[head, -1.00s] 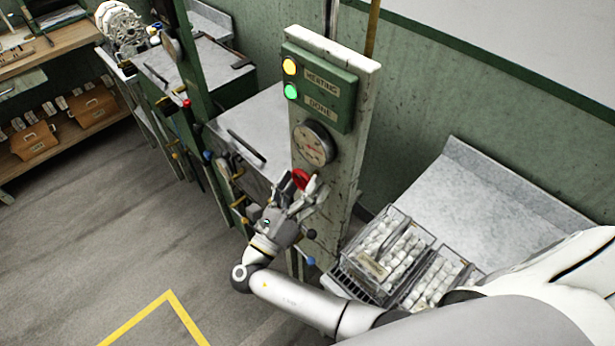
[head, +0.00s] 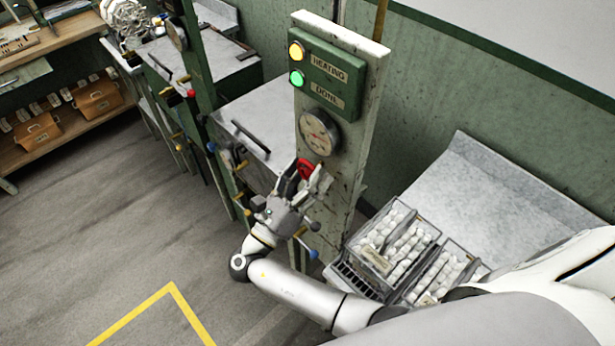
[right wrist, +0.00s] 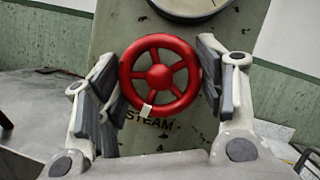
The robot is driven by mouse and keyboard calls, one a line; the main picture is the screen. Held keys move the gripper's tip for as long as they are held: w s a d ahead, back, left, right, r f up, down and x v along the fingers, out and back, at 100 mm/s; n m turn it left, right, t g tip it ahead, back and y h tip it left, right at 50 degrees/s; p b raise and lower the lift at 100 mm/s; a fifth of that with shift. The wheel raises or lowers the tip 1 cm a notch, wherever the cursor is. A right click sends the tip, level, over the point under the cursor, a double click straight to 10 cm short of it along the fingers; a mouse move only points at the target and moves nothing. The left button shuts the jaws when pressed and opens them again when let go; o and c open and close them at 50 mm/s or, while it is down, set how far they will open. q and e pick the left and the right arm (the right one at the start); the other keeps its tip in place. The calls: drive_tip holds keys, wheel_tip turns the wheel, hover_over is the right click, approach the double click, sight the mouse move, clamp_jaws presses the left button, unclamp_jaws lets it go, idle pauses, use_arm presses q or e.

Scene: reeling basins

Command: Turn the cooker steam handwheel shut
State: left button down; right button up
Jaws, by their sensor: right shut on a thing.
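The red steam handwheel (head: 306,169) sits on the pale upright panel (head: 345,150), below the round gauge. In the right wrist view the handwheel (right wrist: 160,76) shows its spokes, hub and a small white tag at its lower rim. The word STEAM is on the panel under it. My right gripper (head: 303,181) is at the panel with its fingers around the handwheel. In the right wrist view my right gripper (right wrist: 160,85) has one finger at each side of the rim, shut on it. My left gripper is not in view.
The round gauge (head: 319,131) is above the wheel. A green box has a yellow lamp (head: 296,51) marked HEATING and a green lamp (head: 297,78). Wire baskets of white cocoons (head: 392,242) stand to the right. A blue-knobbed lever (head: 312,254) is below my gripper. The floor at left is clear.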

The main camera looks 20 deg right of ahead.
drive_tip(key=m+g+b, duration=0.1)
drive_tip(key=m, duration=0.1)
drive_tip(key=m+h+b, duration=0.1)
drive_tip(key=m+b, duration=0.1)
drive_tip(key=shift+f+g, duration=0.2)
drive_tip(key=shift+g, duration=0.2)
drive_tip(key=m+g+h+b, duration=0.1)
drive_tip(key=m, duration=0.1)
drive_tip(key=shift+m+b, duration=0.3)
drive_tip(key=shift+m, duration=0.1)
drive_tip(key=shift+r+m+g+b, duration=0.2)
drive_tip(key=shift+m+g+b, duration=0.15)
drive_tip(key=shift+m+g, duration=0.2)
drive_tip(key=shift+w, duration=0.1)
drive_tip(key=o, duration=1)
